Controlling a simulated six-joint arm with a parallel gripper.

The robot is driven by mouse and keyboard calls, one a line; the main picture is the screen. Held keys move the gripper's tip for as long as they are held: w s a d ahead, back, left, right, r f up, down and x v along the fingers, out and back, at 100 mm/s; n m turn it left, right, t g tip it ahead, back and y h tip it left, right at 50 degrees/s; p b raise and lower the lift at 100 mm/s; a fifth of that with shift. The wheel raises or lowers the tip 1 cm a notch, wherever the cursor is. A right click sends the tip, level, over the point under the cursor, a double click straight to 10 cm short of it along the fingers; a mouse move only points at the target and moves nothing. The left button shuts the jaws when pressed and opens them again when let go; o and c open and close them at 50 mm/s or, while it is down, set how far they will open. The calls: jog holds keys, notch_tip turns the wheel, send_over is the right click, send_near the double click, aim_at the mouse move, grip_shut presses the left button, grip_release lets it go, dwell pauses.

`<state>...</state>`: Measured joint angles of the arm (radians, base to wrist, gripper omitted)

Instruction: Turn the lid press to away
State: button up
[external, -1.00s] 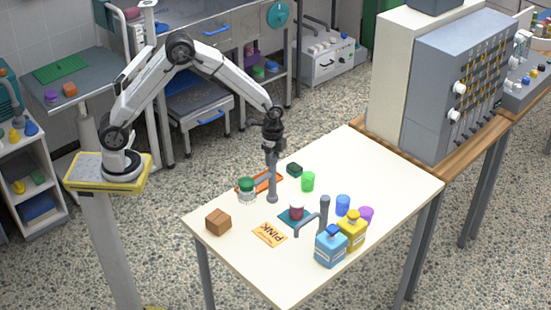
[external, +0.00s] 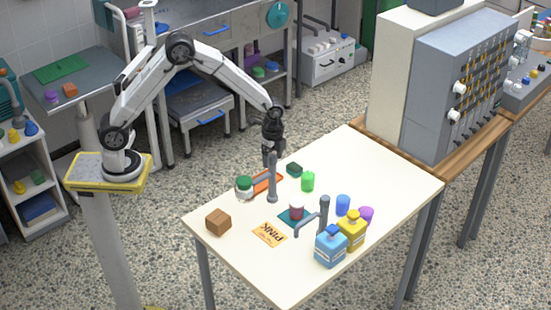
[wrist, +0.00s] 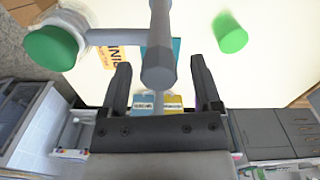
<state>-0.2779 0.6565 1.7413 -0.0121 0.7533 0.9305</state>
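Two grey posts with side arms stand on the white table; the frames do not show which one is called the lid press. The rear post (external: 272,185) has its arm reaching left to a green-lidded jar (external: 244,187). The front post (external: 324,215) has a bent arm reaching left beside a dark-red jar (external: 297,211). My gripper (external: 270,160) is above the rear post, pointing down. In the wrist view my gripper (wrist: 160,85) is open, its fingers apart on either side of the rear post's top (wrist: 158,75). The green-lidded jar (wrist: 52,48) is left there.
Blue (external: 331,247) and yellow (external: 352,232) bottles stand at the front right. Green (external: 308,182), blue (external: 343,204) and purple (external: 366,214) cups are on the right. The table's right rear is clear.

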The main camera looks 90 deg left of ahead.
jog(key=shift+r, duration=3.95)
jog(key=shift+s+d, duration=0.3)
jog(key=shift+d, duration=0.15)
jog(key=s+d+n, duration=0.1)
jog(key=s+d, duration=0.1)
jog(key=s+d+n+t, duration=0.1)
jog(key=s+d, duration=0.2)
jog(key=s+d+f+n, duration=0.1)
jog(key=s+d+n, duration=0.1)
jog(key=shift+s+d+t, duration=0.2)
jog(key=shift+s+t, duration=0.1)
jog(key=shift+s, duration=0.05)
jog(key=s+d+f+n+t, duration=0.1)
jog(key=s+d+f+n, duration=0.1)
jog(key=s, duration=0.6)
jog(key=shift+s+d+n, duration=0.3)
jog(key=shift+d+n, duration=0.4)
jog(key=shift+d, duration=0.5)
